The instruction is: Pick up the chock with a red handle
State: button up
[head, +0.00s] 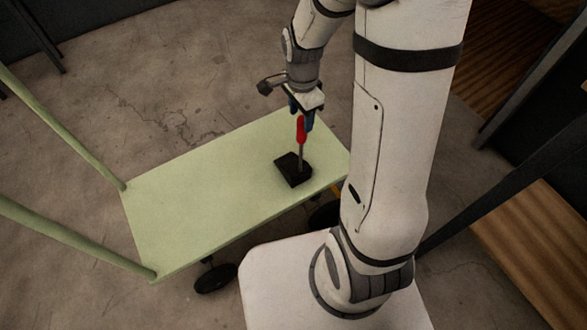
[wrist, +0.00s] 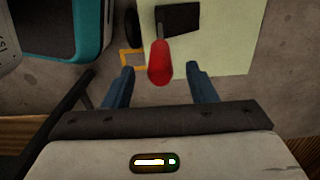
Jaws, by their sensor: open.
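The chock (head: 293,170) is a black block with a thin upright rod and a red handle (head: 301,129). It stands on the pale green cart deck (head: 200,205), near the deck's right end. My gripper (head: 301,120) is above the chock, with its fingers pointing down around the top of the handle. In the wrist view, my gripper (wrist: 160,78) is open, and the red handle (wrist: 160,62) lies between the two blue fingers with space on both sides. The black block (wrist: 178,20) shows beyond it.
The cart has green rails (head: 62,130) at the left and black wheels (head: 215,278) below. Most of its deck is bare. Wooden boards (head: 540,245) and dark posts stand at the right. A teal-edged object (wrist: 62,30) shows at upper left in the wrist view.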

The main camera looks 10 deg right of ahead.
aim_at(301, 129)
notch_tip(301, 129, down, 7)
jog(key=b, duration=0.3)
jog(key=shift+d+r, duration=0.15)
jog(key=shift+r, duration=0.05)
jog(key=shift+w+r, duration=0.1)
grip_shut()
